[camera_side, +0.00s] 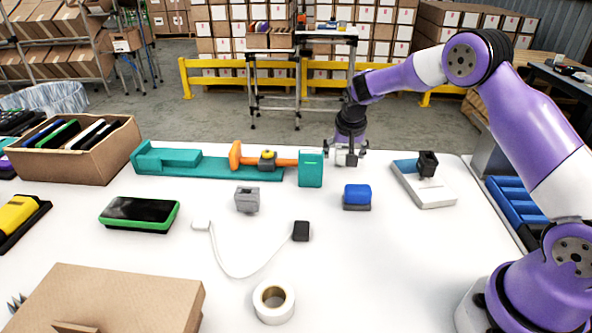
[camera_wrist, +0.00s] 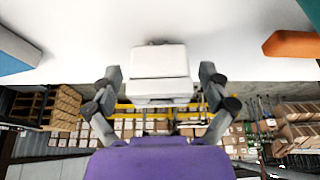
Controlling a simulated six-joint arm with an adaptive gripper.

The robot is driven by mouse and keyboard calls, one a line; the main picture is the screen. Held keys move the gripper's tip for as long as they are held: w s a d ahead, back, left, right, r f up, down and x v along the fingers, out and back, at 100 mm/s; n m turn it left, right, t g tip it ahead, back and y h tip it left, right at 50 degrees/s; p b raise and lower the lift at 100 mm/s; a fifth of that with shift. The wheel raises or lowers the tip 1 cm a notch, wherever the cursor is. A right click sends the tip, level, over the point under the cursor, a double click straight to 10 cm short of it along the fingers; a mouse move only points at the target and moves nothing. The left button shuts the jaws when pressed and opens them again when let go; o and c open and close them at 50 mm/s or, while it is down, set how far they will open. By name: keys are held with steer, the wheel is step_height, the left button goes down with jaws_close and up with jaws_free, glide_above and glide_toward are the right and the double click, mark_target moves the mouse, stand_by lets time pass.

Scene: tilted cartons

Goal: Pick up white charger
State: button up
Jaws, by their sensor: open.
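A white block-shaped object (camera_wrist: 160,62), which looks like the white charger, is between the fingers of my gripper (camera_wrist: 160,76) in the wrist view. There is a finger on each side of it. My gripper also shows in the side view (camera_side: 347,156), pointing down low at the far edge of the white table, just right of a teal block. The fingers are apart. In the side view the white object is small and partly hidden by the fingers. I cannot tell whether the fingers touch it.
The teal block (camera_side: 311,169) and an orange-handled tool (camera_side: 236,154) are left of my gripper. A blue block (camera_side: 357,194) lies nearer, and a white-and-blue device (camera_side: 432,190) is to the right. A white cable (camera_side: 225,266) and a tape roll (camera_side: 273,301) lie in front.

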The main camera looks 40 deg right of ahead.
steer(key=c, duration=1.3)
steer(key=shift+o, duration=0.2)
